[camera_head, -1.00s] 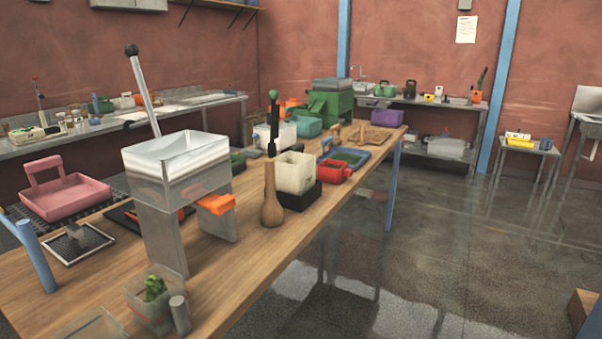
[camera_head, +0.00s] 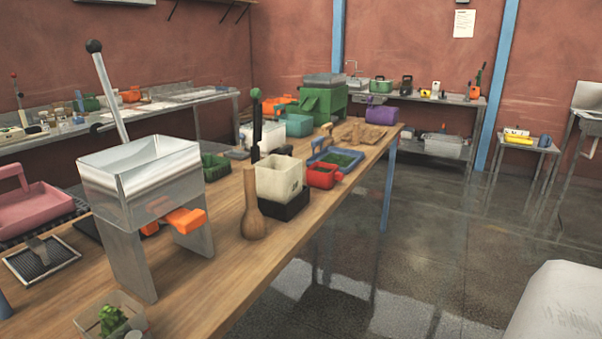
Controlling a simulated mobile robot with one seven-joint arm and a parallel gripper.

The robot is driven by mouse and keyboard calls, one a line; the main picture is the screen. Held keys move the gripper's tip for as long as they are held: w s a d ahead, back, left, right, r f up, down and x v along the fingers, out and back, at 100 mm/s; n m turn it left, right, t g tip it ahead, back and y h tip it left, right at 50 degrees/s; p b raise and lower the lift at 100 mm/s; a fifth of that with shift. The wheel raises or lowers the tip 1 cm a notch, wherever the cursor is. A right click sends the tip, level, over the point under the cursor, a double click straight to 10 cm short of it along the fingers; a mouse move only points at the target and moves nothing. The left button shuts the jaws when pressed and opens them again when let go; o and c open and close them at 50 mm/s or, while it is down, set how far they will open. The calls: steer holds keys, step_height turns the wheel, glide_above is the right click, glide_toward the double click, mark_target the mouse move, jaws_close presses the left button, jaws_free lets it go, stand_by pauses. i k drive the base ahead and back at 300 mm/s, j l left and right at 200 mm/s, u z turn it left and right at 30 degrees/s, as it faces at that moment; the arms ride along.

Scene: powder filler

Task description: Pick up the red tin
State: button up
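The red tin (camera_head: 322,175) is a small open red container on the long wooden table (camera_head: 225,283). It stands just right of a cream square container (camera_head: 281,178) on a black base, with a blue tray (camera_head: 345,160) of green material behind it. A small round red part sticks out at its right side. My gripper is not in view; only a pale rounded part of my arm shows at the lower right.
A metal hopper (camera_head: 140,180) with a lever and a wooden pestle-like tool (camera_head: 253,210) stand nearer on the table. A green machine (camera_head: 322,100) stands at the far end. The dark floor (camera_head: 425,230) right of the table is open.

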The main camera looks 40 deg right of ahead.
mark_target(320, 174)
steer(key=l+u, duration=0.25)
steer(key=l, duration=0.8)
steer(key=l+u, duration=0.3)
steer(key=l, duration=1.8)
steer(key=k+l, duration=0.15)
steer(key=l, duration=0.95)
steer(key=i+l, duration=0.15)
steer(key=l, duration=0.15)
steer(key=i, duration=0.3)
